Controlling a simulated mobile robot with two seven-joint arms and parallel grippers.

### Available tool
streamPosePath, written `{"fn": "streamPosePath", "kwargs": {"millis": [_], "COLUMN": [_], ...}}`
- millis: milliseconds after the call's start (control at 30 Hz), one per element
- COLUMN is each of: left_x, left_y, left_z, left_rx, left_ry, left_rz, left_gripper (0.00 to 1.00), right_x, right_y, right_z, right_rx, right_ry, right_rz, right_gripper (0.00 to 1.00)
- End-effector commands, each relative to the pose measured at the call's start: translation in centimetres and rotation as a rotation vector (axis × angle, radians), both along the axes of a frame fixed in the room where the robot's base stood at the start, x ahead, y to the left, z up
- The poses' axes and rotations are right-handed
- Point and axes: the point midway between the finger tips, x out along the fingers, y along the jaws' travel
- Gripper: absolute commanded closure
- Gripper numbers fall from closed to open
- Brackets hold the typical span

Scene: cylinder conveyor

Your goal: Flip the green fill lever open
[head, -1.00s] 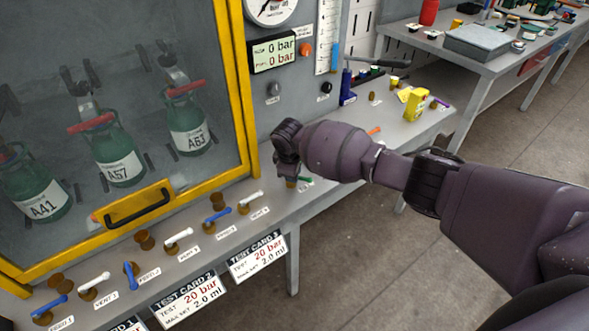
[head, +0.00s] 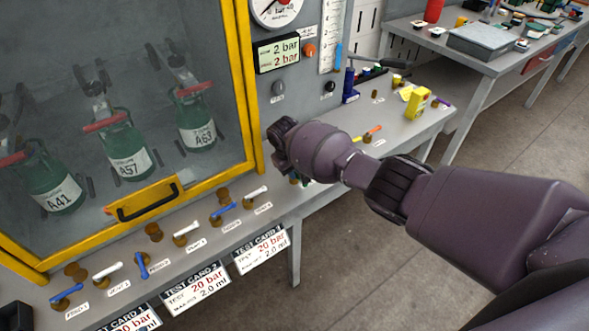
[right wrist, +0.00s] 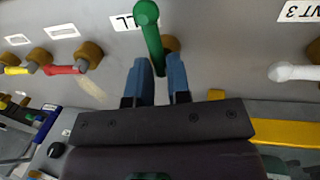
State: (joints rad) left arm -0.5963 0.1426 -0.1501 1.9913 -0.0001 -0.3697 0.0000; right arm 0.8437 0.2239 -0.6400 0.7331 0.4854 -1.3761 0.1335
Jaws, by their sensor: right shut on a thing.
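The green fill lever (right wrist: 148,25) shows in the right wrist view, running from its round knob down between the two blue fingers of my right gripper (right wrist: 157,62). The gripper is shut on the lever's shaft. A brown pivot (right wrist: 171,44) sits behind it, beside a label ending in "LL". In the head view my right gripper (head: 286,152) is low over the bench ledge, and it hides most of the lever; only a bit of green shows under the wrist. My left gripper is not identifiable in the head view.
White and blue levers (head: 187,230) line the ledge to the left. A yellow-framed cabinet (head: 250,95) holds green bottles. The pressure display (head: 278,54) reads 2 bar twice.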

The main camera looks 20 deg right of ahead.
Motion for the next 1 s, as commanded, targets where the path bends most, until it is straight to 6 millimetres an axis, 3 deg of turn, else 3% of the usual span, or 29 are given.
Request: {"fn": "streamPosePath", "kwargs": {"millis": [467,500,600,1000], "left_x": [-0.42,-0.49,-0.55,-0.34], "left_y": [0.08,0.09,0.11,0.08], "left_z": [-0.20,-0.23,-0.28,0.15], "left_rx": [0.000,0.001,0.001,0.000], "left_ry": [0.008,0.009,0.010,0.006], "left_rz": [0.002,0.003,0.003,0.002], "left_gripper": [0.58,0.58,0.58,0.58], "right_x": [-0.13,-0.14,-0.11,-0.03], "right_y": [0.02,0.02,0.02,0.14], "right_z": [-0.20,-0.20,-0.16,0.70], "right_rx": [0.000,0.000,0.000,0.000], "right_ry": [0.004,0.004,0.003,0.000], "right_rz": [-0.012,-0.012,-0.012,-0.010], "right_gripper": [1.00,0.78,0.62,0.61]}}
